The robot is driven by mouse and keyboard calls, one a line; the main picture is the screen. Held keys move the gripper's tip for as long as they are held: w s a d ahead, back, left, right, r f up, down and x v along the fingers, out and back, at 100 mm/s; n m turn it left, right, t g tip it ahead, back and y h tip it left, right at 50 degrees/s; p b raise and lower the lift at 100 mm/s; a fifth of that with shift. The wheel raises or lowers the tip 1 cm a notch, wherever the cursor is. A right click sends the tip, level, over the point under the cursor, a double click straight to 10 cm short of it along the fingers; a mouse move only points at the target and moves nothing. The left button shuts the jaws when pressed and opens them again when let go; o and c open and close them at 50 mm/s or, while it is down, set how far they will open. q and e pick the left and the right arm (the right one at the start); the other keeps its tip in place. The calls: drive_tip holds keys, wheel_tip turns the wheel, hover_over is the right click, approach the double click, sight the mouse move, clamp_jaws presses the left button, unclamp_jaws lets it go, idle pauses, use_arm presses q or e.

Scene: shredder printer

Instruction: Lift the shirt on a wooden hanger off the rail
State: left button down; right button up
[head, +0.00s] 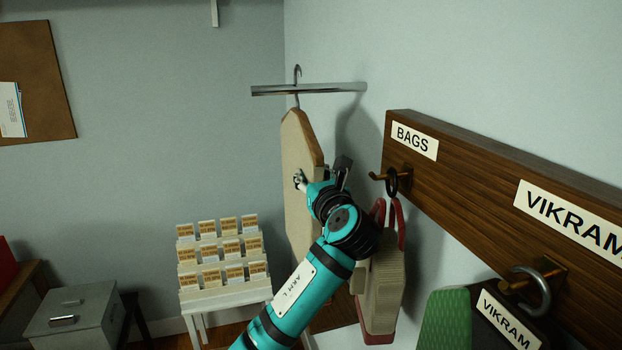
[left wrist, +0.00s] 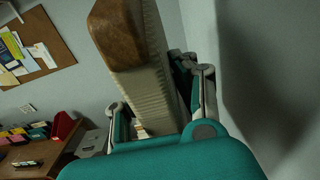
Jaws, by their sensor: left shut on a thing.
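The cream shirt (head: 297,190) on a wooden hanger (head: 309,137) hangs upright below the metal rail (head: 340,87) near the wall corner. The hanger's hook (head: 297,72) shows above the rail, its bend standing clear over the bar in the head view; I cannot tell whether its tip still touches the rail. My left gripper (head: 314,182) is shut on the shirt below the hanger's shoulder. In the left wrist view its fingers (left wrist: 160,108) lie on both sides of the shirt (left wrist: 152,85), with the hanger's wooden end (left wrist: 118,35) close above. My right gripper is not in view.
A wooden board (head: 455,165) with hooks, labelled BAGS and VIKRAM, is on the right wall. A bag with red handles (head: 382,280) hangs beside my left arm; a green item (head: 445,320) is lower right. A card rack (head: 222,262) stands left.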

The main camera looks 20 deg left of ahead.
use_arm(q)
drive_tip(key=shift+x, duration=2.75)
drive_tip(key=w+a+f, duration=0.2)
drive_tip(key=w+f, duration=0.1)
drive_tip(key=w, duration=0.1)
drive_tip(key=shift+a, duration=0.4)
